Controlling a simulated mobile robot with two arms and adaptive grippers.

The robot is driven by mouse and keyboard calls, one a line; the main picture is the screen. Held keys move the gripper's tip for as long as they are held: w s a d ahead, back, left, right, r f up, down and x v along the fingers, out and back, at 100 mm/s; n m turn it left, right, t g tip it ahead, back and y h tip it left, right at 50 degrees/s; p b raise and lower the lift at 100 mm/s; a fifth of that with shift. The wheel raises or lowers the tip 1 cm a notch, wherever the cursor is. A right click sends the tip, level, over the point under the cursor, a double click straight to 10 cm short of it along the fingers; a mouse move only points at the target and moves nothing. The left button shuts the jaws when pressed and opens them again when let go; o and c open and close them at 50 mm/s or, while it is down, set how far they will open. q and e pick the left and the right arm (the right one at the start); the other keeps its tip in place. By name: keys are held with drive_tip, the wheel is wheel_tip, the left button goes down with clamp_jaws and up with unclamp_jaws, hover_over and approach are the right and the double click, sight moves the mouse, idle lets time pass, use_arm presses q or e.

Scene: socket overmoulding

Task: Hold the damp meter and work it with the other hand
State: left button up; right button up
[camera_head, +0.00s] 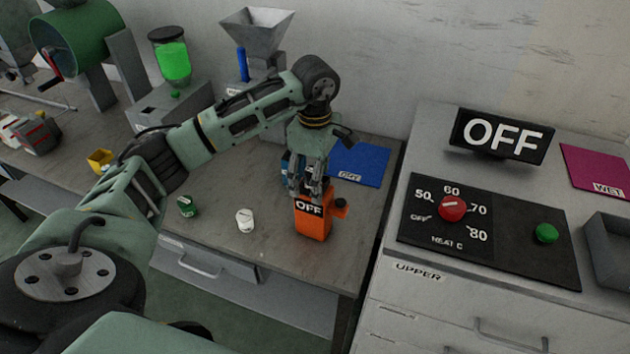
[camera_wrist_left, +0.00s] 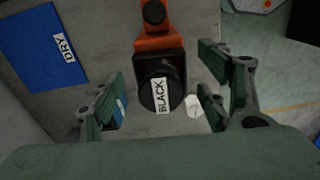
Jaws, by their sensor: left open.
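The damp meter (camera_head: 312,225) is an orange upright body with a display reading OFF and a dark knob on its right side. It stands on the grey bench. My left gripper (camera_head: 308,188) is just above and behind its top, pointing down. In the left wrist view the gripper (camera_wrist_left: 165,98) is open. Its fingers are on either side of a round black part labelled BLACK (camera_wrist_left: 161,95), which adjoins the orange meter body (camera_wrist_left: 158,42). I cannot tell whether the fingers touch anything. My right gripper is not in view.
A blue DRY mat (camera_head: 362,165) lies behind the meter. A green tin (camera_head: 187,206) and a white tin (camera_head: 245,220) stand to its left. Right of the bench edge is a cabinet with a heat panel (camera_head: 490,232), an OFF sign (camera_head: 502,136) and a WET mat (camera_head: 602,172).

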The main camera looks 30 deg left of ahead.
sight(322, 211)
use_arm(q)
drive_tip(key=shift+f, duration=0.4)
wheel_tip(322, 211, down, 6)
drive_tip(key=p, duration=0.2)
drive_tip(key=shift+f, duration=0.25)
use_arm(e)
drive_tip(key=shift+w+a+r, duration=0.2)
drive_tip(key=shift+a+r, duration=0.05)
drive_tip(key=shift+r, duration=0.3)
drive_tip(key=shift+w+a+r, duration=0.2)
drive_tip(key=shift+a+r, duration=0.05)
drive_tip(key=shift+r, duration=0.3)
use_arm(q)
drive_tip(key=shift+c, duration=0.2)
drive_tip(key=c, duration=1.3)
drive_tip(key=o, duration=0.6)
drive_tip(key=c, duration=0.5)
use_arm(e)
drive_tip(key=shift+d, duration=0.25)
